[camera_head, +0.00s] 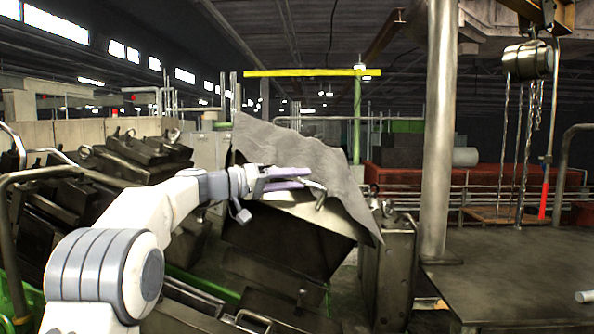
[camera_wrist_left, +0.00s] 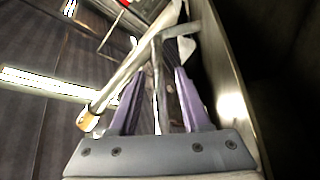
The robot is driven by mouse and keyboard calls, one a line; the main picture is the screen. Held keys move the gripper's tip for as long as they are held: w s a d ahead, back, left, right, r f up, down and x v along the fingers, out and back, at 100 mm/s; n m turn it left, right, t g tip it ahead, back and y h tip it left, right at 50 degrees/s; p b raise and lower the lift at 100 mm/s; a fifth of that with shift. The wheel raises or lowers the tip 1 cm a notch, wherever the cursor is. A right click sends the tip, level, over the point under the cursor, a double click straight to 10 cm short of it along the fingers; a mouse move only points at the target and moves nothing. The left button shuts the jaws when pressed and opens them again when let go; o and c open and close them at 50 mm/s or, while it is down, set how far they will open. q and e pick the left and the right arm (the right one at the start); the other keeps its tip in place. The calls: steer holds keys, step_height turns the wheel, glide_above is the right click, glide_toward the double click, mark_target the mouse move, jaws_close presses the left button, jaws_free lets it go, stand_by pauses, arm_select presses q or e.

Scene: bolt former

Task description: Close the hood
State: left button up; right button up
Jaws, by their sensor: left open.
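A tilted grey panel, which looks like the raised hood (camera_head: 290,145), stands in the middle of the head view above a dark machine body (camera_head: 285,240). A small curved metal handle (camera_head: 320,192) shows near its lower part. My left gripper (camera_head: 306,178) reaches across in front of the panel, its purple fingers apart and pointing right, close to the handle. In the left wrist view a metal bar (camera_wrist_left: 157,75) runs between the open fingers (camera_wrist_left: 158,78); I cannot tell whether they touch it. My right gripper is not in view.
Dark metal blocks (camera_head: 135,155) with handles crowd the left. A tall dark box (camera_head: 397,262) and a steel post (camera_head: 436,130) stand right of the panel. A flat dark table (camera_head: 510,265) lies farther right, with chains (camera_head: 522,140) hanging above it.

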arm_select(q)
steer(key=shift+w+d+f, duration=0.1)
steer(key=shift+d, duration=0.1)
jaws_close()
stand_by(1.4)
